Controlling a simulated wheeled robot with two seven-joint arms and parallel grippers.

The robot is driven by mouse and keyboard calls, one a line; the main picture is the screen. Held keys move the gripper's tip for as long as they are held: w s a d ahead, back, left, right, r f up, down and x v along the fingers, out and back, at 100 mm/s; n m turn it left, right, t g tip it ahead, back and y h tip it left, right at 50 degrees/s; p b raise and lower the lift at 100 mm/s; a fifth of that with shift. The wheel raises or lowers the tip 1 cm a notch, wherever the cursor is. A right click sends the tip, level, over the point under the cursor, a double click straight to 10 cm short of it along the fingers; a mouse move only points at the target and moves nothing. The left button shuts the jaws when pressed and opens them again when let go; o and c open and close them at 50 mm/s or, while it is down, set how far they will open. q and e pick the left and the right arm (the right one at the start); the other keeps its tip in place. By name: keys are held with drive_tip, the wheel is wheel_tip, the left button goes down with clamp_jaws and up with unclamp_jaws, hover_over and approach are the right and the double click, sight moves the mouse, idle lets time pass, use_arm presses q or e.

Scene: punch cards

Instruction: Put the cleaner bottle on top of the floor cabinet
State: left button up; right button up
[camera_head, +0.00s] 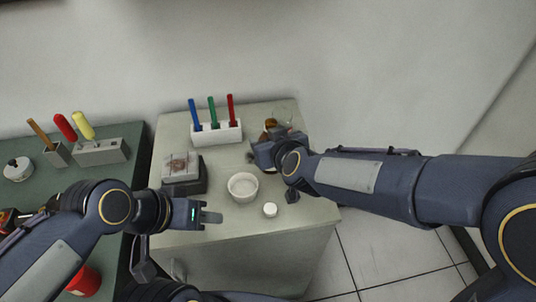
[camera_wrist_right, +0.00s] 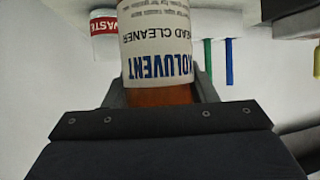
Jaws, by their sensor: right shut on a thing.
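The cleaner bottle, brown with a white label reading "HEAD CLEANER", fills the top middle of the right wrist view (camera_wrist_right: 158,45); its label appears upside down there. In the head view only a small brown part of the bottle (camera_head: 271,125) shows behind my right gripper (camera_head: 268,148). My right gripper is shut on the bottle at the back right of the floor cabinet (camera_head: 240,222). I cannot tell whether the bottle's base touches the cabinet top. My left gripper (camera_head: 212,216) is over the cabinet's front left; its finger gap is not clear.
On the cabinet are a white pen holder (camera_head: 216,134) with three coloured pens, a dark box (camera_head: 184,175), a white bowl (camera_head: 243,186) and a small white cap (camera_head: 270,210). A green bench (camera_head: 100,170) with tools adjoins at left. A waste container (camera_wrist_right: 104,24) shows in the wrist view.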

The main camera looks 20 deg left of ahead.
drive_tip(key=shift+w+a+f, duration=0.1)
drive_tip(key=shift+w+f, duration=0.2)
drive_tip(key=shift+w, duration=0.05)
drive_tip(key=shift+w+f+b, duration=0.1)
drive_tip(key=shift+f+b, duration=0.65)
drive_tip(key=shift+f, duration=0.9)
drive_tip(key=shift+f, duration=0.1)
drive_tip(key=shift+f, duration=0.15)
drive_tip(key=o, duration=1.2)
drive_tip(key=shift+c, duration=0.2)
